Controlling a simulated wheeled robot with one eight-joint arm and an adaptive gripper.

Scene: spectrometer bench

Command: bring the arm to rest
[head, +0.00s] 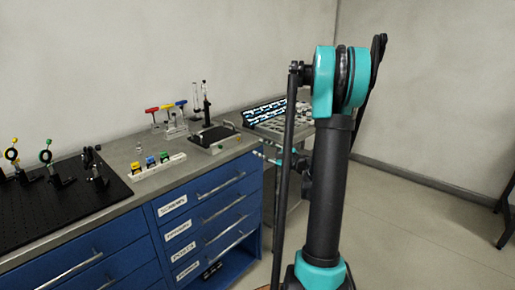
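My arm stands in the right half of the head view, with a black upright link and teal joints at its top and bottom. Small dark and teal parts, which look like the far end of my arm with my gripper (266,156), show just left of the upright link, in front of the bench's right end. They are small and partly hidden behind the link. I cannot make out the fingers or anything held.
A blue drawer bench (205,188) carries a black optics breadboard (58,212), a white holder (157,165) with coloured blocks, hex keys (166,106) and a black-topped device (215,137). A cart (285,128) with a tray stands beyond.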

